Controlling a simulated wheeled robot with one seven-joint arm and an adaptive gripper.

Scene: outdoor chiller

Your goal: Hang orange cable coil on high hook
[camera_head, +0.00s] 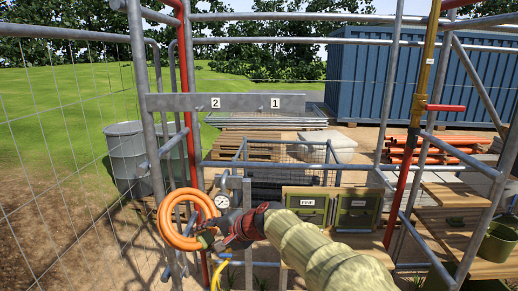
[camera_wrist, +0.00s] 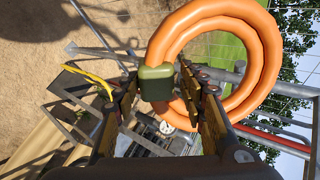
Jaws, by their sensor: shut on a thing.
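The orange cable coil (camera_head: 166,226) shows as a ring left of my gripper (camera_head: 210,238), below the grey rail. It also shows large in the wrist view (camera_wrist: 268,62), in front of my fingers. My gripper is shut on the coil at its dark green block (camera_wrist: 156,83), which sits between the two fingers. The grey rail (camera_head: 235,103) carries labels 2 (camera_head: 215,102) and 1 (camera_head: 275,102), with small hook-like stubs beside them, above and beyond the coil. The stubs are too small to tell their shape. The coil is apart from the rail.
A red pipe (camera_head: 187,95) and a grey scaffold post (camera_head: 148,130) rise near the coil. Green boxes (camera_head: 354,210) stand to the right. A grey drum (camera_head: 128,160) is at left. The space right below the rail is open.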

